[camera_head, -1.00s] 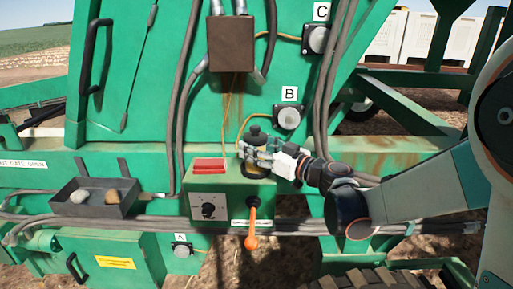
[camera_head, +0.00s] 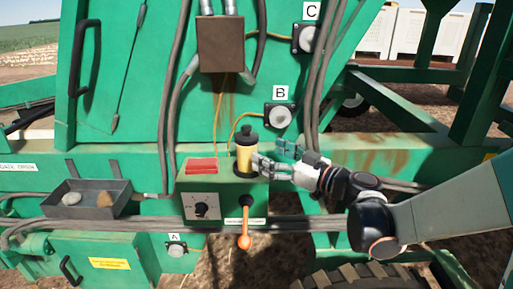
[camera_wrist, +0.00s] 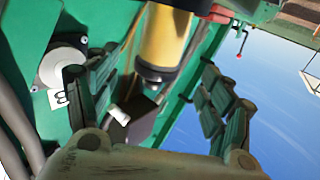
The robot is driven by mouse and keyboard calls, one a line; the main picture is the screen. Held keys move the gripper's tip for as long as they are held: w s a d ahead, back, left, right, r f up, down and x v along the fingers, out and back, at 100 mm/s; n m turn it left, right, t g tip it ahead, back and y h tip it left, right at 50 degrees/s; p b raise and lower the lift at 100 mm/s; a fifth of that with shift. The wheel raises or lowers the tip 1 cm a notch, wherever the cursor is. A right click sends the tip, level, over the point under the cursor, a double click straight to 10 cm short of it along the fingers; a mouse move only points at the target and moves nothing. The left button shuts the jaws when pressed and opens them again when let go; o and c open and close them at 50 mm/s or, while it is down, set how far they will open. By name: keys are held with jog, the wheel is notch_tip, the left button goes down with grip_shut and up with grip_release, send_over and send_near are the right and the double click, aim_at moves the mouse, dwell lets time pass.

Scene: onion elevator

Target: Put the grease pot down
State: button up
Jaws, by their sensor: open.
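The grease pot (camera_head: 245,158) is yellow with a black top and a dark base. It stands upright on top of the green control box (camera_head: 230,183), beside the red block. My gripper (camera_head: 272,158) is just to the right of it, with its fingers spread open and pointing at it. In the wrist view the pot (camera_wrist: 165,38) shows beyond and between the open fingers (camera_wrist: 155,95), which look clear of it.
A red block (camera_head: 202,164) sits left of the pot, and an orange lever (camera_head: 244,228) hangs below. A dark tray (camera_head: 90,198) with stones is at left. Round fittings B (camera_head: 278,116), C (camera_head: 305,38) and A (camera_head: 177,249) are on the green machine. Cables run across it.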

jog(key=shift+v, duration=1.9)
jog(key=shift+c, duration=0.3)
dwell(0.4)
